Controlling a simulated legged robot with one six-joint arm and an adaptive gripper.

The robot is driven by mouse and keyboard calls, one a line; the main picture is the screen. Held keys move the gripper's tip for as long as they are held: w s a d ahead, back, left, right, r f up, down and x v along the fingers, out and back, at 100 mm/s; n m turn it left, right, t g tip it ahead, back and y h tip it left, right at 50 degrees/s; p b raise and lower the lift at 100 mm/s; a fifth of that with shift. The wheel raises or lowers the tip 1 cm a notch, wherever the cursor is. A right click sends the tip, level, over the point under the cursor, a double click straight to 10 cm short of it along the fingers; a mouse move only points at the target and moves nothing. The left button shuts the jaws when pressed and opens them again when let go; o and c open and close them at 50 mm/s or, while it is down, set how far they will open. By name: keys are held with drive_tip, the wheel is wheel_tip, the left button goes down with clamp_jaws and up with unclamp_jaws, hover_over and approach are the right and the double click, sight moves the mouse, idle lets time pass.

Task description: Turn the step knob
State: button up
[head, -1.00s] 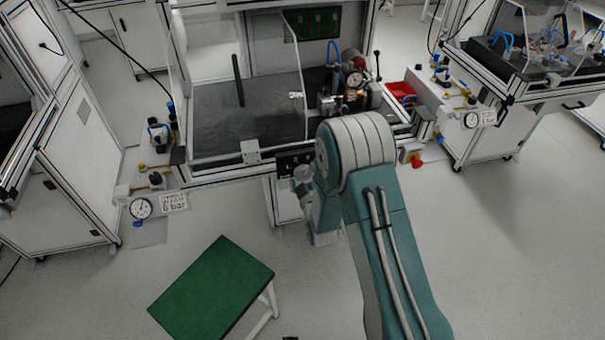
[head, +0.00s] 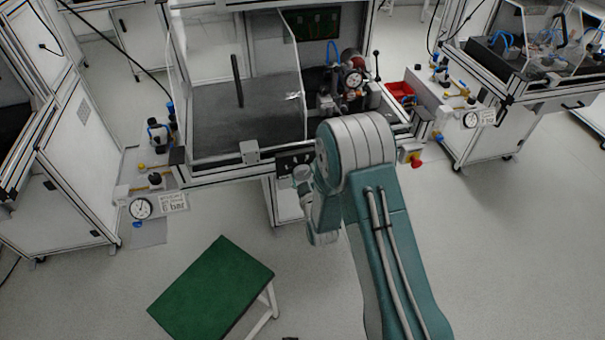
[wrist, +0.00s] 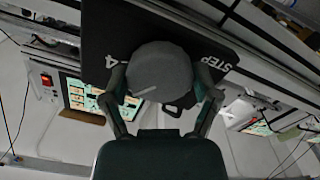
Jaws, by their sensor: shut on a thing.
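The step knob (wrist: 160,72) is a round dark grey knob with a pale pointer line, in the middle of the wrist view. It sits on a black panel (wrist: 112,32) marked "STEP" and "4". My gripper (wrist: 160,98) is shut on the knob, with one finger on each side of it. In the head view the black panel (head: 296,162) is on the front rail of the workbench. There my arm hides the gripper and most of the knob area.
A green-topped stool (head: 212,292) stands on the floor at lower left. A pressure gauge (head: 141,208) is at the left. The floor at right is clear.

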drive_tip(key=m, duration=0.5)
drive_tip(key=shift+f+m, duration=0.1)
drive_tip(key=shift+m, duration=0.3)
idle(0.4)
drive_tip(key=o, duration=1)
drive_tip(key=shift+c, duration=0.2)
drive_tip(key=v, duration=1.2)
